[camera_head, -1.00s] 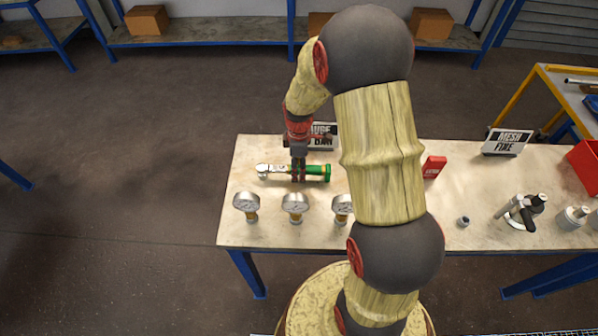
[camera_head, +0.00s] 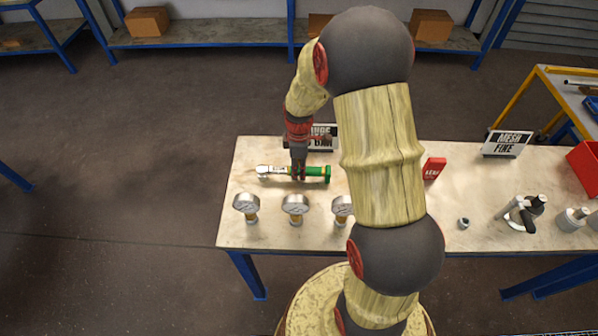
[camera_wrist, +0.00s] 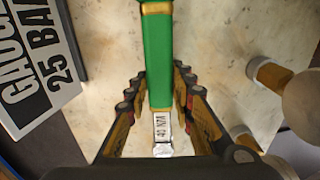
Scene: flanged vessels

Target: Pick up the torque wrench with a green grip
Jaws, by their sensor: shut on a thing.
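The torque wrench with a green grip (camera_head: 316,171) lies across the left part of the table, its silver head to the left and its green end to the right. My gripper (camera_head: 298,174) reaches down over its middle and is shut on it. In the wrist view the green grip (camera_wrist: 157,60) runs between the fingers of my gripper (camera_wrist: 160,92). Whether the wrench is clear of the tabletop I cannot tell.
Several dial gauges (camera_head: 295,205) stand in front of the wrench on the table (camera_head: 270,236). A gauge sign (camera_head: 326,136) stands just behind my gripper. A red block (camera_head: 434,168), a mesh sign (camera_head: 507,143) and metal fittings are to the right.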

